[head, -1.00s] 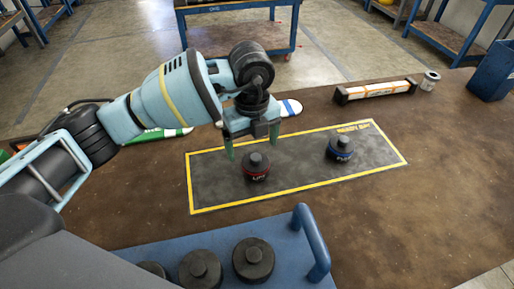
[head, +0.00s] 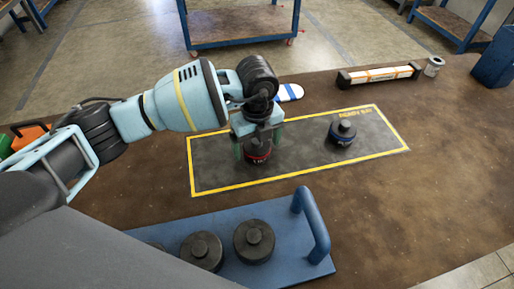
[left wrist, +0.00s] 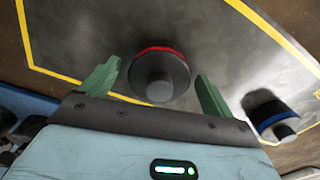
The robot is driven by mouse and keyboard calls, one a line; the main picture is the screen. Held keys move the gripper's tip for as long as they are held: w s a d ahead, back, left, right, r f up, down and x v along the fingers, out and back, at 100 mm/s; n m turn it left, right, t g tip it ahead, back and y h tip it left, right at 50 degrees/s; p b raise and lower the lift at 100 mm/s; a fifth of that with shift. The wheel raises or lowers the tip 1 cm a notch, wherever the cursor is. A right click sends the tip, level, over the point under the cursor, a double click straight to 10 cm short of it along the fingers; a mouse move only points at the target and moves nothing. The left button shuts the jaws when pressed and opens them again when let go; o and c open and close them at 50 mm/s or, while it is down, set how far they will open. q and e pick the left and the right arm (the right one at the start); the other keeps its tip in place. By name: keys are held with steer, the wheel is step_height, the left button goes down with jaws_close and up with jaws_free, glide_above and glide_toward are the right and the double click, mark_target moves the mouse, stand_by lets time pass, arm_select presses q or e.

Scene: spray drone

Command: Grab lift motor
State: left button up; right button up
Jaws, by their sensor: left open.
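The lift motor, a black cylinder with a red band (head: 257,156), stands upright on a grey mat (head: 300,160) with a yellow border. It also shows in the left wrist view (left wrist: 160,75). My left gripper (head: 259,150) is lowered over it, with its green fingers (left wrist: 158,88) open on either side of the motor. I cannot tell whether either finger touches it. A second motor with a blue band (head: 342,132) stands to the right on the same mat. The left gripper hides the top of the red-banded motor in the head view.
A blue tray (head: 290,272) with a raised handle (head: 312,225) holds several dark round parts in front. A rack with a white bar (head: 378,75), a metal can (head: 433,66) and a blue bin (head: 495,62) stand at the back right. The right of the table is clear.

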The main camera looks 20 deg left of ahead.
arm_select(q)
steer(key=shift+f, duration=0.55)
steer(key=c, duration=1.5)
steer(key=shift+o, duration=0.2)
steer(key=shift+r, duration=0.1)
steer(key=shift+r, duration=0.1)
steer(key=shift+r, duration=0.35)
step_height(320, 180, up, 3)
steer(key=shift+f, duration=0.2)
steer(key=s+a, duration=0.1)
steer(key=s, duration=0.4)
steer(key=s+a+r, duration=0.1)
steer(key=s+a, duration=0.1)
steer(key=s, duration=0.3)
steer(key=s+a, duration=0.2)
steer(key=s, duration=0.3)
steer(key=shift+s+a+r, duration=0.1)
steer(key=shift+r, duration=0.1)
